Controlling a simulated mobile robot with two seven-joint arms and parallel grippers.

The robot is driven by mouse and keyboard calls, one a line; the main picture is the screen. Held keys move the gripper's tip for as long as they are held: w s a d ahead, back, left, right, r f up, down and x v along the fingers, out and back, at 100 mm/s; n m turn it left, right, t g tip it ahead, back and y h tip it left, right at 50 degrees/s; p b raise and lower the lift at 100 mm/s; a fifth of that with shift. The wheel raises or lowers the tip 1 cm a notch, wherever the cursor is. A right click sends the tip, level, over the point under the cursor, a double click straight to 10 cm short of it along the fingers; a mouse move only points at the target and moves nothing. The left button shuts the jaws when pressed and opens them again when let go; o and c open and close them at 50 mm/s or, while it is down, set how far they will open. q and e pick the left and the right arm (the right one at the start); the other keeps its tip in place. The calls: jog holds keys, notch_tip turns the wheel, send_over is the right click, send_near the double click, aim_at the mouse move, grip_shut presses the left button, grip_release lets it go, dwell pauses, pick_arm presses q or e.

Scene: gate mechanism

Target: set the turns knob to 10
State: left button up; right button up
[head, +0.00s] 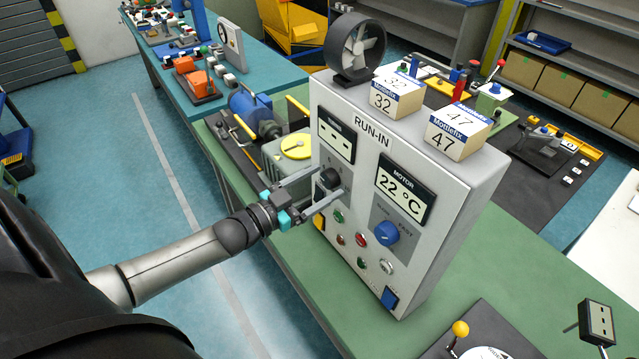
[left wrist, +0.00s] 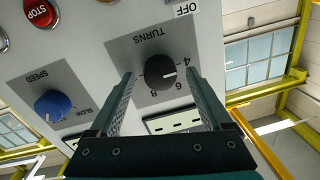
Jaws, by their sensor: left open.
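The black turns knob (head: 329,177) is on the front of the grey RUN-IN panel (head: 350,125), below a display (head: 337,140) showing dashes. My left gripper (head: 330,183) is open, its fingers reaching toward the panel on either side of the knob. In the left wrist view the panel appears upside down, and the turns knob (left wrist: 160,72) lies between the open fingertips (left wrist: 159,76), with visible gaps. The numbers 4, 6 and 8 show beside it; 10 is not readable. The knob's white mark points right in that view, near 4 and 6. My right gripper is not in view.
The blue speed knob (head: 385,233) is right of the turns knob, with several coloured buttons (head: 361,240) below. The motor display (head: 404,193) reads 22 °C. A fan (head: 356,47) and two labelled boxes (head: 458,131) stand on top. Green bench surface (head: 470,270) lies around the panel.

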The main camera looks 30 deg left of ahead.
pick_arm(q)
grip_shut()
dwell(0.7)
